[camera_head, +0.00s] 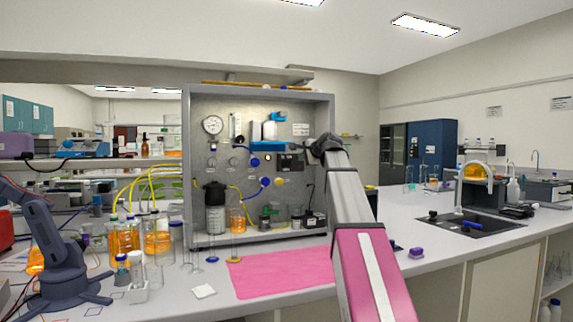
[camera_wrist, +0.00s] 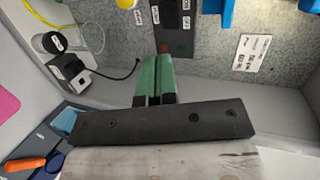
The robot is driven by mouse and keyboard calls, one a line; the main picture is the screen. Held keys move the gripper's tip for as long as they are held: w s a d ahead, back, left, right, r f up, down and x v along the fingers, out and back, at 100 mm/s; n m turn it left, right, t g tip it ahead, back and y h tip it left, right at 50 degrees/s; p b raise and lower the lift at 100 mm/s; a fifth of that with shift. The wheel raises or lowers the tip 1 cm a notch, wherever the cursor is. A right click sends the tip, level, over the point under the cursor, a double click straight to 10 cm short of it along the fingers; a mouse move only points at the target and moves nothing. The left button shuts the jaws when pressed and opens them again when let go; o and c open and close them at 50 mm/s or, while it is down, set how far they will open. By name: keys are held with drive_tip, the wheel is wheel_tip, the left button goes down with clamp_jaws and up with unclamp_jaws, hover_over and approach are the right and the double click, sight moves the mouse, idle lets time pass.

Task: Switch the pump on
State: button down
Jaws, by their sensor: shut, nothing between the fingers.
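My gripper (camera_wrist: 157,62) has two green fingers shut together with nothing between them. In the wrist view its tips point at a dark control box (camera_wrist: 174,16) on the grey panel, just beside a small green mark (camera_wrist: 164,48) and a red one. I cannot tell whether the tips touch the box. In the head view the dark box (camera_head: 290,162) sits at the panel's right, partly beside my gripper (camera_head: 312,149). A small black-and-white unit with a cable (camera_wrist: 70,68), possibly the pump, stands on the rig floor; it shows in the head view too (camera_head: 313,220).
The rig's grey frame (camera_head: 187,170) encloses the panel. A white label (camera_wrist: 252,52) and a blue part (camera_wrist: 227,14) lie right of my fingers, a yellow knob (camera_wrist: 127,3) to the left. A pink mat (camera_head: 280,275) lies before the rig; glassware with orange liquid (camera_head: 157,243) stands left.

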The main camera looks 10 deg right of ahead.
sight(283, 164)
drive_tip(key=x, duration=1.2)
drive_tip(key=shift+w+a+r, duration=0.2)
drive_tip(key=shift+w+r, duration=0.05)
drive_tip(key=shift+w, duration=0.05)
drive_tip(key=shift+w+a, duration=0.3)
drive_tip(key=shift+w, duration=0.3)
